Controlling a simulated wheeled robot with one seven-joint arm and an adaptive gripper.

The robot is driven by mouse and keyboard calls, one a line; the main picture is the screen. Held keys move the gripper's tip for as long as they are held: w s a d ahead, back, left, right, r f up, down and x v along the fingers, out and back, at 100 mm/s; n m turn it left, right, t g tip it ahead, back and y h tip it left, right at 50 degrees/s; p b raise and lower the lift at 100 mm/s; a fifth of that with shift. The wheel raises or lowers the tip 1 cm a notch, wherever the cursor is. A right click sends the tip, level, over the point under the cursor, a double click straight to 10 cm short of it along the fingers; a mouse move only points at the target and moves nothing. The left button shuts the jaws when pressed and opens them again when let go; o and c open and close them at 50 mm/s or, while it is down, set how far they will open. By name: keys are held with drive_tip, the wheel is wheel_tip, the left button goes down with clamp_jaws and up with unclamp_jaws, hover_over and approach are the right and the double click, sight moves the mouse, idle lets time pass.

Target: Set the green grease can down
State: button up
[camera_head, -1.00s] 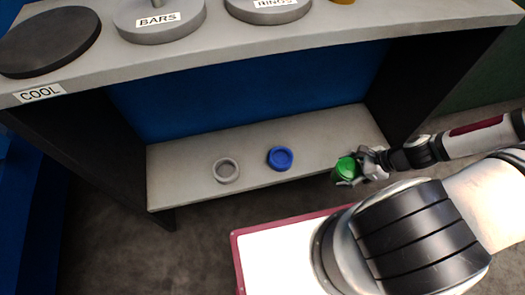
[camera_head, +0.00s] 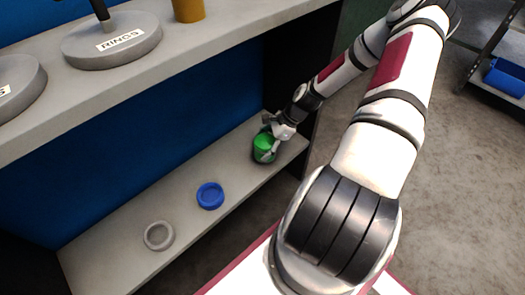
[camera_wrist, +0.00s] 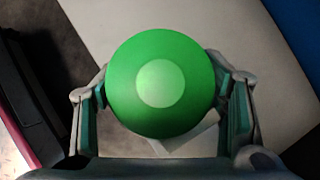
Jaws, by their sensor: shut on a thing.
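The green grease can (camera_head: 264,148) is at the right end of the lower shelf (camera_head: 118,232). My gripper (camera_head: 272,138) is shut on it from the upper right. In the wrist view the can's round green top (camera_wrist: 160,82) with a paler disc fills the middle, and my gripper's fingers (camera_wrist: 162,108) press on its left and right sides. The can looks about upright, over or on the shelf surface; whether its base touches the shelf I cannot tell. Its lower part is partly hidden by a finger.
A blue round dish (camera_head: 210,195) and a grey round dish (camera_head: 158,236) sit on the lower shelf to the left. The upper shelf above holds a disc labelled RINGS (camera_head: 112,40) and a yellow-brown cylinder (camera_head: 188,10). A dark side panel stands just right of the can.

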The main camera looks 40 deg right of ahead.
drive_tip(key=shift+w+d, duration=0.3)
drive_tip(key=shift+w, duration=0.35)
drive_tip(key=shift+w+d+f+b, duration=0.15)
drive_tip(key=shift+f+b, duration=0.45)
drive_tip(key=shift+f, duration=0.3)
drive_tip(key=shift+w+d+f+b, duration=0.15)
drive_tip(key=shift+f+b, duration=0.45)
drive_tip(key=shift+f, duration=0.3)
drive_tip(key=shift+a+f, duration=0.1)
drive_tip(key=shift+f, duration=0.05)
drive_tip(key=o, duration=1.5)
drive_tip(key=p+v, duration=0.3)
drive_tip(key=v, duration=0.4)
drive_tip(key=shift+s+r, duration=0.1)
drive_tip(key=shift+r, duration=0.25)
